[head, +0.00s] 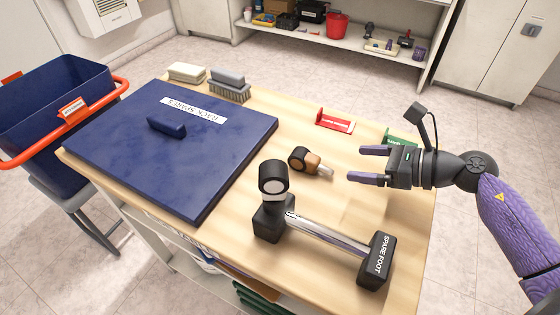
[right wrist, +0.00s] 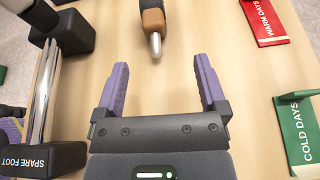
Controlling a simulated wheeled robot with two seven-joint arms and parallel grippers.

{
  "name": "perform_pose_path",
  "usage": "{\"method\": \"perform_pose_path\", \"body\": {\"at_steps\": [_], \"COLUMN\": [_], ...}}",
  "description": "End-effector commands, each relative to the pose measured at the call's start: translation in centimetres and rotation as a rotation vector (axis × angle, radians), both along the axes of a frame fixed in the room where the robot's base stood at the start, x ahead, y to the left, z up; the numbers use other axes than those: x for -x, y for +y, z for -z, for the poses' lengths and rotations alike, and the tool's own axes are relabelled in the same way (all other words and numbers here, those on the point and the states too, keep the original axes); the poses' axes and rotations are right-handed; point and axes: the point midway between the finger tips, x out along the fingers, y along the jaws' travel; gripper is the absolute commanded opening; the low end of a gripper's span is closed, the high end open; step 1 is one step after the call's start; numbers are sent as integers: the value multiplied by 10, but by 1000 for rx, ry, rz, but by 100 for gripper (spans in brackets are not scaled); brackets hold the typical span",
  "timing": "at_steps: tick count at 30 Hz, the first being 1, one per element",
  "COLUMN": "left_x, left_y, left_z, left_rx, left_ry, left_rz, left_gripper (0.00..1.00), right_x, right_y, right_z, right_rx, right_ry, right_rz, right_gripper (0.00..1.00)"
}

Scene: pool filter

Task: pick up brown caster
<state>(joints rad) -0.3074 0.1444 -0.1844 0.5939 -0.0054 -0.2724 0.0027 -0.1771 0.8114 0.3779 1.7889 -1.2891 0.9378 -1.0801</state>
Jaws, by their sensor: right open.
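The brown caster (head: 311,163) lies on its side on the wooden table, with a black wheel, a brown middle and a metal stem pointing toward my right gripper. My right gripper (head: 360,165) is open and empty, to the right of the caster and apart from it. In the right wrist view the caster (right wrist: 153,20) is at the top, partly cut off by the frame edge. Its stem lies ahead of the gap between the open fingers (right wrist: 158,85).
A black and chrome spare foot (head: 375,260) lies in front of the caster. A red "warm days" holder (head: 335,122) and a green "cold days" holder (head: 400,138) stand behind. Bare wood surrounds the caster.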

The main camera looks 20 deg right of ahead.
Motion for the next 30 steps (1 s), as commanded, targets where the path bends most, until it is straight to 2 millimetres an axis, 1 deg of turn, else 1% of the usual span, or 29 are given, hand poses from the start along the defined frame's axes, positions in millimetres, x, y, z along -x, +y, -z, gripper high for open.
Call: {"method": "perform_pose_path", "body": {"at_steps": [2,7,10,16,19,25,26,27,29,30], "left_x": [2,8,10,18,18,18,18,17,17,16], "left_y": [1,2,2,2,1,1,1,1,0,0], "left_z": [6,15,19,32,34,33,33,33,33,33], "left_rx": [-3,-5,-4,-3,-3,-2,-1,-1,-2,-1], "left_ry": [9,23,29,42,44,42,42,41,40,39], "left_rz": [1,1,0,1,1,1,1,1,1,1], "left_gripper": [59,59,59,59,59,59,59,59,59,59], "right_x": [-1,-23,-32,-55,-62,-63,-63,-63,-63,-63], "right_y": [2,22,31,60,66,67,67,67,67,67], "right_z": [5,17,21,39,41,40,40,40,40,40], "right_rx": [26,31,28,26,27,27,27,28,28,28], "right_ry": [-7,-13,-11,-11,-10,-9,-9,-9,-9,-9], "right_rz": [-18,-22,-20,-19,-19,-17,-17,-17,-17,-17], "right_gripper": [91,91,91,91,91,91,87,78,66,57]}}
